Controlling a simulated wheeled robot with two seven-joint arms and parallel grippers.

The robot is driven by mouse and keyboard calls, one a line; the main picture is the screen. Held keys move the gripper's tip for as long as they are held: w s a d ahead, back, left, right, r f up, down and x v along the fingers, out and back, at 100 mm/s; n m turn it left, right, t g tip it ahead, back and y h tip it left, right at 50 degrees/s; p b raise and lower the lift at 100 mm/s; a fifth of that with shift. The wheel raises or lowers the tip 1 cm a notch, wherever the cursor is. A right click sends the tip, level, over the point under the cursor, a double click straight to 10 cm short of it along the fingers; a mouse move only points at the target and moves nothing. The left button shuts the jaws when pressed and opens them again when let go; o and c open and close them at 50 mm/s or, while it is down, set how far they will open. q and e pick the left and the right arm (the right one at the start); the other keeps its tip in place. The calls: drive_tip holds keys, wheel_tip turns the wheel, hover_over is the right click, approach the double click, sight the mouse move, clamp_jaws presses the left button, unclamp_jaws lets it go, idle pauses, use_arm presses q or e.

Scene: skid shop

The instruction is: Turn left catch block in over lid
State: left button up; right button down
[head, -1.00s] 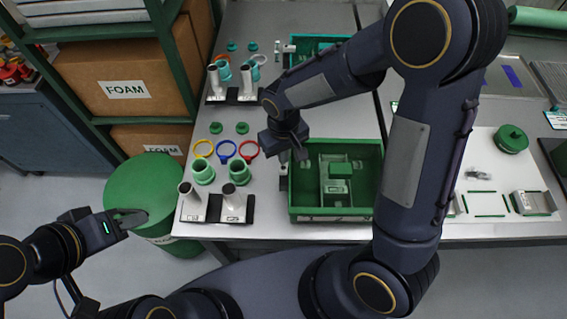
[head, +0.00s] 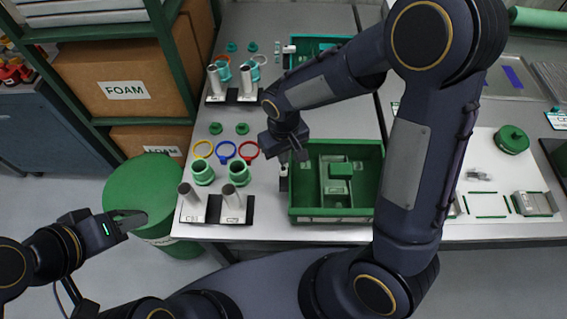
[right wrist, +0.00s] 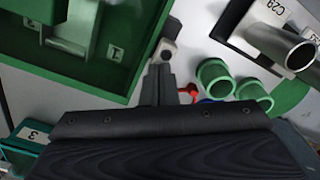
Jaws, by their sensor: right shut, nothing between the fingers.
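The green crate (head: 334,214) stands on the bench, with a lighter green piece inside that may be the lid (head: 338,186). The left catch block (head: 283,170), small and pale on a dark mount, sits outside the crate's left wall. In the right wrist view the block (right wrist: 165,50) is just beyond my fingertips, by the crate wall (right wrist: 122,78); I cannot tell whether they touch. My right gripper (head: 301,154) is shut and empty, at the crate's back left corner. My left gripper (head: 130,218) is over the green drum, far from the crate; its finger gap is unclear.
Left of the crate stand green cups (head: 203,172), coloured rings (head: 226,150) and a rack with metal tubes (head: 213,211). A teal bin (head: 322,46) is farther back. The green drum (head: 140,180) stands by the bench's left end.

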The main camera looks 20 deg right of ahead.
drive_tip(key=shift+a, duration=0.15)
drive_tip(key=shift+w+a, duration=0.35)
drive_tip(key=shift+a, duration=0.2)
drive_tip(key=shift+w+a, duration=0.3)
drive_tip(key=shift+a, duration=0.25)
drive_tip(key=shift+f+b, duration=0.8)
drive_tip(key=shift+f, duration=0.05)
drive_tip(key=shift+s+d, duration=0.15)
drive_tip(key=shift+d, duration=0.45)
drive_tip(key=shift+s+d, duration=0.15)
drive_tip(key=shift+d, duration=0.4)
idle(0.8)
drive_tip(key=shift+s+d+b, duration=0.3)
drive_tip(key=shift+s+d, duration=0.1)
drive_tip(key=shift+s, duration=0.05)
idle(0.4)
wheel_tip(320, 180, up, 7)
drive_tip(key=p, duration=0.5)
drive_tip(key=shift+w, duration=0.1)
